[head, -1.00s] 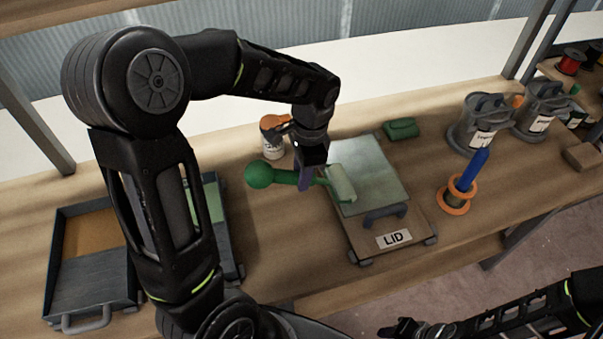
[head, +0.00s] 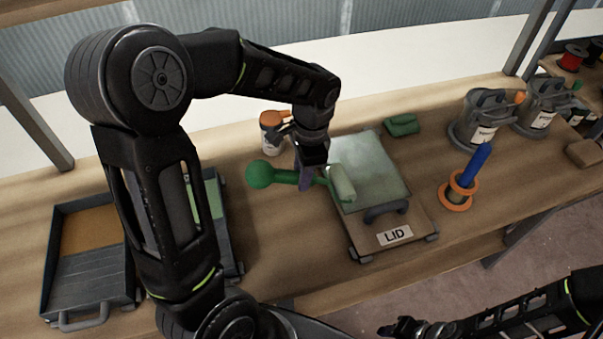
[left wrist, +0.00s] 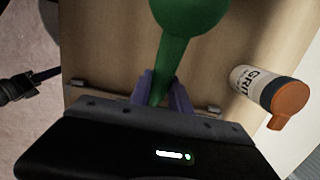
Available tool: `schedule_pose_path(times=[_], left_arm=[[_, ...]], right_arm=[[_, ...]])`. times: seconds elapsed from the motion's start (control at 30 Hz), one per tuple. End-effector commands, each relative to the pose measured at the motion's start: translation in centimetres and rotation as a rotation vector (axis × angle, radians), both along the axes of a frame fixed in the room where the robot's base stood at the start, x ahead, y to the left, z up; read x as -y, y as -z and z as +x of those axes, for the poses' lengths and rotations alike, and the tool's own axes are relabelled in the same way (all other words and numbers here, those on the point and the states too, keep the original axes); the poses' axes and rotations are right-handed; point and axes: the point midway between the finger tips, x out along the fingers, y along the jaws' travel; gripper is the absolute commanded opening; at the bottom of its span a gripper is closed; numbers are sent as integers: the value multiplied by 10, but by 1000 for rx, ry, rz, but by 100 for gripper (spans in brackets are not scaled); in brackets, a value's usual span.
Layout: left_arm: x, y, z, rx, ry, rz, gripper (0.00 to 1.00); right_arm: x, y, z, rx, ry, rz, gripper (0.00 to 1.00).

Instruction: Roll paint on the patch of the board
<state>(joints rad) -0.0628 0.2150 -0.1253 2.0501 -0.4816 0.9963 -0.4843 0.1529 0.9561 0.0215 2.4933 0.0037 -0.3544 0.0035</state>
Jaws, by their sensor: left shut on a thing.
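My left gripper (head: 306,182) is shut on the green handle of a paint roller (head: 262,174). The roller's pale green sleeve (head: 342,183) is over the left edge of the pale grey-green patch (head: 372,160); whether it touches cannot be told. The patch lies on a wooden board (head: 415,226) labelled LID, with a dark handle near its front. In the left wrist view the purple fingers (left wrist: 160,92) close around the green handle (left wrist: 190,18). My right gripper (head: 402,328) is at the bottom of the head view, away from the bench; its jaws are unclear.
A paint tray with green in it (head: 232,245) is partly behind my left arm. Another tray (head: 75,285) stands left of it. A GRIT bottle (head: 270,138) stands behind the gripper. A green cloth-like item (head: 402,125), grey cans and an orange spool with a blue piece (head: 458,192) are to the right.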

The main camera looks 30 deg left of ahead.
Motion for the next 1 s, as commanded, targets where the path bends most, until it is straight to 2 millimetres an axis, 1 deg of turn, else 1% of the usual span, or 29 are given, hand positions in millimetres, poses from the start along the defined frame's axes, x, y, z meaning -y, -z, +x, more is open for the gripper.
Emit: schedule_pose_path(times=[0.4, 0.83, 1.0], left_arm=[[29, -2, 32, 0, 2, 0, 0], [33, -2, 37, 1, 1, 0, 0], [43, -1, 48, 1, 3, -1, 0]], right_arm=[[0, -5, 0, 0, 0, 0, 36], [0, -5, 0, 0, 0, 0, 36], [0, -7, 0, 0, 0, 0, 36]])
